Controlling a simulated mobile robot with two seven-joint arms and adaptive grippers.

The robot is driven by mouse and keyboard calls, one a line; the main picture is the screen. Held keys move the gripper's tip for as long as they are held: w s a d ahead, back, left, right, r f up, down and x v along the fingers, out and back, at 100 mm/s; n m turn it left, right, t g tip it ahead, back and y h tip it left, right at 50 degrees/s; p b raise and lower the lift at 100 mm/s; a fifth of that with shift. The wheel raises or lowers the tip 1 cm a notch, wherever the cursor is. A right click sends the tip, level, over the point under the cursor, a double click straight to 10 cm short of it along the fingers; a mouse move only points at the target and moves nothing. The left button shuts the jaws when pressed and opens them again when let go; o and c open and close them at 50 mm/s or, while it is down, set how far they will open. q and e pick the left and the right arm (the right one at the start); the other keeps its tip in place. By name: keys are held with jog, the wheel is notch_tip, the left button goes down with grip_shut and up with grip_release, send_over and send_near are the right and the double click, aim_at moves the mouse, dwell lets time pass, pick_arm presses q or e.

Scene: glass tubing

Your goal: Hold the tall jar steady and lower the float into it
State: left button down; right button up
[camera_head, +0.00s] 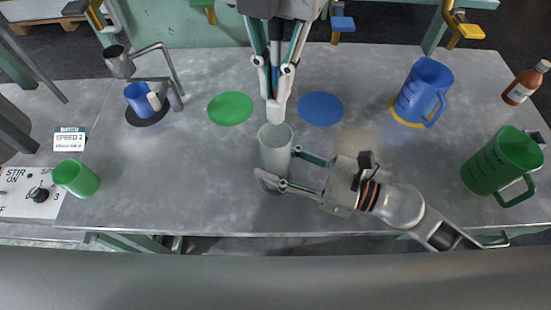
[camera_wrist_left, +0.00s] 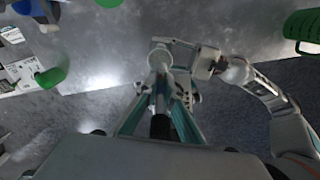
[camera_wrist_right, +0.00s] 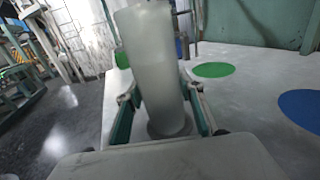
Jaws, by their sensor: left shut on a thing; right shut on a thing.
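The tall jar (camera_head: 275,148) is a frosted, whitish cylinder standing upright near the front middle of the table. My right gripper (camera_head: 277,166) reaches in from the right and is shut around its lower part; the right wrist view shows the jar (camera_wrist_right: 155,75) between the fingers. The float (camera_head: 276,107) has a white lower body and a dark stem. My left gripper (camera_head: 274,86) points down and is shut on the float, holding it upright over the jar's mouth. Its lower tip appears close to the rim; I cannot tell whether it is inside.
A green disc (camera_head: 230,108) and a blue disc (camera_head: 320,108) flank the jar farther back. A blue jug (camera_head: 423,88) and a green jug (camera_head: 497,165) stand right. A green cup (camera_head: 76,178), a blue mug (camera_head: 139,98) and a control box (camera_head: 25,192) are left.

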aim_at(276, 37)
pick_arm(q)
jog(key=shift+f, duration=3.6)
jog(key=c, duration=2.1)
grip_release()
jog(key=shift+r, duration=0.1)
notch_tip(276, 37, up, 12)
jog(key=shift+f, duration=0.1)
pick_arm(e)
jog(key=o, duration=1.2)
